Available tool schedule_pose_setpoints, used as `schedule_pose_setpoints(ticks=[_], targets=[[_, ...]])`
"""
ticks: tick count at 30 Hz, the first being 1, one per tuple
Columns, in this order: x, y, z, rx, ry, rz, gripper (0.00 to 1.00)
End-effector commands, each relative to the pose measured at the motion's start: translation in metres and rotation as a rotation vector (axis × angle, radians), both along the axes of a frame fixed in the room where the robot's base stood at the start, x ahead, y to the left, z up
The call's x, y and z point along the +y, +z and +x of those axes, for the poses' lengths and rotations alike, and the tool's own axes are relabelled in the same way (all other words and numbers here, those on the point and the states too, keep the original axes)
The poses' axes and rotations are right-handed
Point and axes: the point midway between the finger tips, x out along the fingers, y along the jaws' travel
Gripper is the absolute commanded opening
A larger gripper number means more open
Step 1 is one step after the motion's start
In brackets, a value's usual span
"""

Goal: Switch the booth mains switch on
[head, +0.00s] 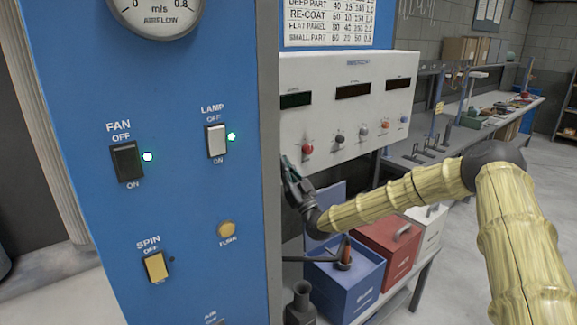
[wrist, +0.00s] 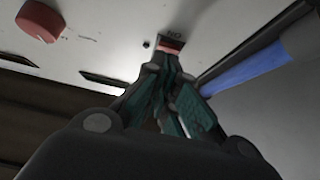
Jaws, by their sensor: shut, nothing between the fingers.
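My gripper (head: 288,166) is shut and empty, at the lower left of a white panel box (head: 345,80), just right of the blue panel's edge. In the wrist view my fingertips (wrist: 168,72) are close together, right at a small red switch (wrist: 171,46) with an upside-down ON label above it. The fingers cover part of the switch, and I cannot tell whether they touch it or which way it is set. A small dark dot sits beside it. In the head view this switch is hidden.
The blue panel (head: 190,70) carries FAN (head: 127,161), LAMP (head: 216,141) and SPIN (head: 156,267) switches; green lights glow by FAN and LAMP. The white box has a red knob (head: 307,149) and several smaller knobs. Blue (head: 345,285) and red (head: 388,250) boxes stand below my arm.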

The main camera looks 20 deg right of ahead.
Motion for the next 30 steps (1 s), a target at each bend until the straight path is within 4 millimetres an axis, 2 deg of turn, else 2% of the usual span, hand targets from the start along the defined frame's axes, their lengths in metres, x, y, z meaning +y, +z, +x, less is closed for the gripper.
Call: schedule_pose_setpoints(ticks=[27, 30], targets=[[0.0036, -0.0100, 0.0097, -0.064, -0.001, 0.022, 0.00], [0.0029, -0.0038, 0.0093, -0.061, -0.001, 0.022, 0.00]])
